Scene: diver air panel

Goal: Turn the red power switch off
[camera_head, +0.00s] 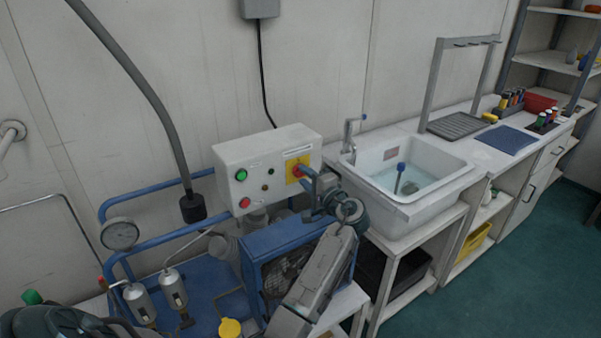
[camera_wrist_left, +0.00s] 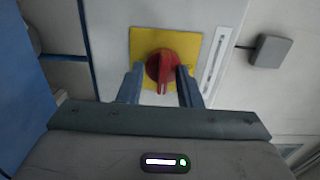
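The red power switch (camera_head: 298,169) is a rotary knob on a yellow plate (camera_head: 291,161), on the front of a light grey control box (camera_head: 262,150). In the left wrist view the red knob (camera_wrist_left: 163,68) has its raised grip running up and down the picture, on the yellow plate (camera_wrist_left: 202,46). My left gripper (camera_head: 307,180) is at the switch. Its two fingers (camera_wrist_left: 160,84) are open, one on each side of the knob. Small gaps seem to show between fingers and knob; contact cannot be told. My right gripper is not in view.
A green button (camera_head: 240,175) and a red button (camera_head: 244,202) sit left on the box. A blue pipe frame with a gauge (camera_head: 120,234) stands left. A sink (camera_head: 412,168) is at the right. A grey box (camera_wrist_left: 271,51) shows in the wrist view.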

